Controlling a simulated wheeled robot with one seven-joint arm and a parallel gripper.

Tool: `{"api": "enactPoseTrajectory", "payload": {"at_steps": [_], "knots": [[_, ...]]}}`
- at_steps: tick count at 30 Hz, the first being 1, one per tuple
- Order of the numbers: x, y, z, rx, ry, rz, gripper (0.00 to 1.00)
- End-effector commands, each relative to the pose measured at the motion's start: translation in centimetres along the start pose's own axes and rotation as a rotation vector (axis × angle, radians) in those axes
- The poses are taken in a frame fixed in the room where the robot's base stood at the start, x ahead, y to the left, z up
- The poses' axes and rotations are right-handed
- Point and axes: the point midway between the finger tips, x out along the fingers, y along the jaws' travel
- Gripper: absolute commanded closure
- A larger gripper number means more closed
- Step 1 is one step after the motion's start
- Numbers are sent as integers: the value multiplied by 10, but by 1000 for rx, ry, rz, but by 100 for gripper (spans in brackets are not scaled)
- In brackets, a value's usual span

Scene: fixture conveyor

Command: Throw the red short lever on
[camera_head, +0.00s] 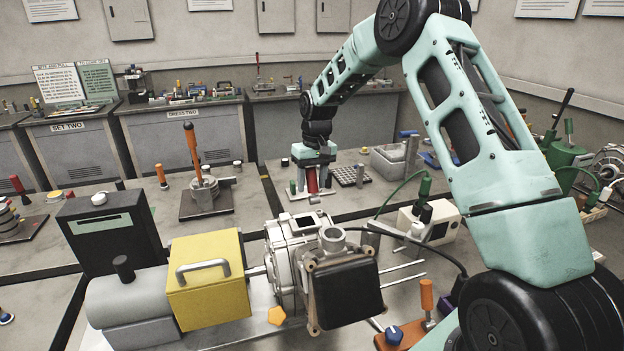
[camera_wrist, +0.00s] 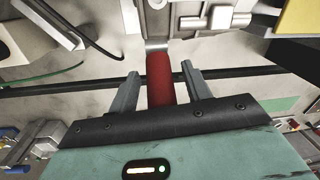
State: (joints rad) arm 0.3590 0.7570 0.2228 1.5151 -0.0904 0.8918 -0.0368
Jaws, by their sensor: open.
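A red short lever (camera_head: 312,181) with a thick round handle stands on the bench beyond the grey pump housing. My gripper (camera_head: 311,189) reaches down over it from above. In the wrist view the lever's red handle (camera_wrist: 160,80) runs between the two spread fingers of my gripper (camera_wrist: 159,75). A clear gap shows on the right side, and the left finger is close to the handle. A metal part shows at the handle's far end. My gripper's body hides the handle's near end, and the lever's base is mostly hidden in the head view.
A long orange lever (camera_head: 192,150) and a short orange-handled one (camera_head: 161,174) stand to the left. A dark perforated block (camera_head: 343,176) and a grey bin (camera_head: 388,162) are close on the right. The yellow box (camera_head: 207,284) and pump housing (camera_head: 290,250) fill the foreground.

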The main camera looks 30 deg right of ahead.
Motion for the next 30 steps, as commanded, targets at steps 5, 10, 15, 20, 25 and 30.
{"api": "enactPoseTrajectory", "payload": {"at_steps": [5, 10, 15, 20, 25, 30], "knots": [[0, 0, 0, 0, 0, 0, 68], [0, 0, 0, 0, 0, 0, 100], [0, 0, 0, -1, 9, 1, 100], [2, 0, 3, -4, 50, 9, 100], [3, -1, 7, -11, 140, 26, 100], [4, -2, 14, -21, 266, 49, 100]]}}
